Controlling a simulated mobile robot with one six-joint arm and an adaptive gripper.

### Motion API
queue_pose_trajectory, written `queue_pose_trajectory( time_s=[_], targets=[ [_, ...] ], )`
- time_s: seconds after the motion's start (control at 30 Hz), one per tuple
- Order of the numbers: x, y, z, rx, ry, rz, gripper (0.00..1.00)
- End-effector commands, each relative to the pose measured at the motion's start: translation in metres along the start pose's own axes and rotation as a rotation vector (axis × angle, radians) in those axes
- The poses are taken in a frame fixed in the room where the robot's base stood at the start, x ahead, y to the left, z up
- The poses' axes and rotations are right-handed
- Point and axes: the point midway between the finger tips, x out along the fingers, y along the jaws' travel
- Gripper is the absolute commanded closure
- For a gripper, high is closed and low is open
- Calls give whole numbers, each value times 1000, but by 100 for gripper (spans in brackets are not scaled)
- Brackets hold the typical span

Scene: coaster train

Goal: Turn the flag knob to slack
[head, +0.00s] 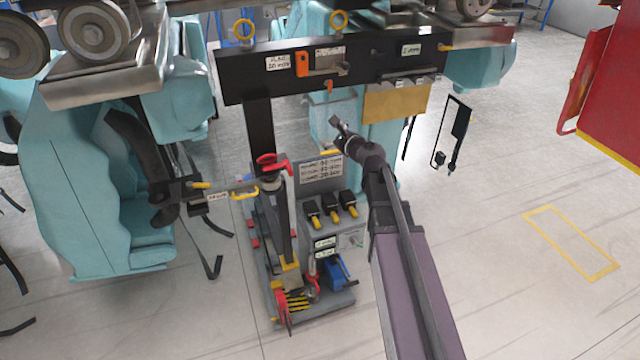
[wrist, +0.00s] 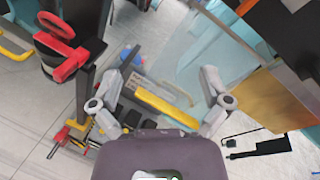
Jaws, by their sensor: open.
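A black overhead beam (head: 360,66) carries a white label (head: 278,62) that seems to read "FLAG", with small second-line text I cannot read surely. Beside the label is an orange upright piece (head: 302,64), next to a grey metal bracket (head: 328,62). Which part is the flag knob, and its setting, I cannot tell. My gripper (head: 338,130) is below the beam, right of the post, apart from these parts. In the wrist view my gripper (wrist: 170,66) is open and empty, its two grey fingers spread over a pale translucent panel (wrist: 205,60) and a yellow bar (wrist: 165,106).
A red clamp handle (head: 270,162) is on the black post and also shows in the wrist view (wrist: 64,60). A grey stand (head: 335,240) with yellow-black handles is below. Teal seats (head: 90,190) are left; a red cabinet (head: 610,90) is right.

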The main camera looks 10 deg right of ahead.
Motion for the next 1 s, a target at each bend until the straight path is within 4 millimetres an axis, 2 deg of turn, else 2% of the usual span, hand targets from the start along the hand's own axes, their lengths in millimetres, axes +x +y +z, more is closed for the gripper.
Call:
queue_pose_trajectory(
  time_s=[0.1,0.6,1.0],
  targets=[
    [-3,18,-8,-86,11,47,3],
    [-16,79,-38,-437,48,249,3],
    [-30,116,-61,-657,62,393,3]
  ],
)
